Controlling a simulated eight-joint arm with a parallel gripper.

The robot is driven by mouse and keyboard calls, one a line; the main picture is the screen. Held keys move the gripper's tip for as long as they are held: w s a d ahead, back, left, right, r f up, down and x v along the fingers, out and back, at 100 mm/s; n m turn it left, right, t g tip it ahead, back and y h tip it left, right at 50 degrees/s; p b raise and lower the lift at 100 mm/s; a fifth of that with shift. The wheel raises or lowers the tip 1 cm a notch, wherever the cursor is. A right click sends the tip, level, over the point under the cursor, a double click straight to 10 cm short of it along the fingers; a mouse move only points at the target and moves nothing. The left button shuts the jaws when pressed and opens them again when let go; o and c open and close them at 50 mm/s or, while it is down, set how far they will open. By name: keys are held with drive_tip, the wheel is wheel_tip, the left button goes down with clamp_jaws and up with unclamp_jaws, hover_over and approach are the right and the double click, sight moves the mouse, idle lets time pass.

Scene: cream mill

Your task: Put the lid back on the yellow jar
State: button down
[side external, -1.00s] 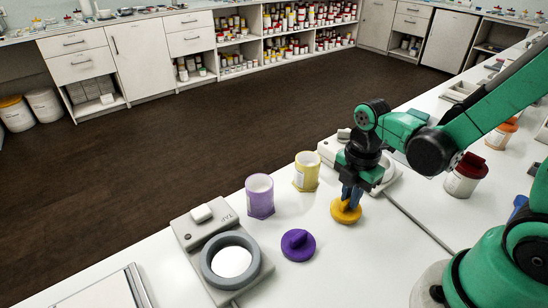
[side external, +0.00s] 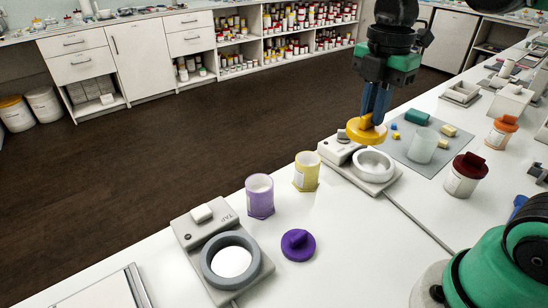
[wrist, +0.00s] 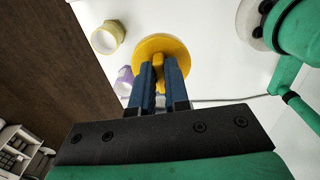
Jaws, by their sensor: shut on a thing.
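My gripper (side external: 375,103) is shut on the knob of the yellow lid (side external: 362,133). It holds the lid in the air above the back of the bench, over a white-bowled device. In the wrist view the lid (wrist: 163,50) shows beyond the blue fingers (wrist: 160,85). The yellow jar (side external: 306,172) stands open and upright on the bench, to the left of the lid and lower. It also shows in the wrist view (wrist: 106,38), apart from the lid.
A purple jar (side external: 260,196) stands open beside the yellow jar, with a purple lid (side external: 298,244) on the bench. A grey device marked TAP (side external: 187,236) is at front left. The white-bowled device (side external: 386,185) is behind. A dark-red-lidded jar (side external: 462,182) stands at right.

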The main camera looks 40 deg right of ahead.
drive_tip(key=shift+w+r, duration=0.1)
drive_tip(key=shift+r, duration=0.3)
drive_tip(key=shift+w, duration=0.3)
drive_tip(key=w+f, duration=1)
drive_tip(key=f, duration=0.2)
drive_tip(key=shift+w, duration=0.15)
drive_tip(key=shift+f, duration=0.6)
idle(1.7)
drive_tip(key=c, duration=0.8)
unclamp_jaws()
drive_tip(key=shift+o, duration=0.3)
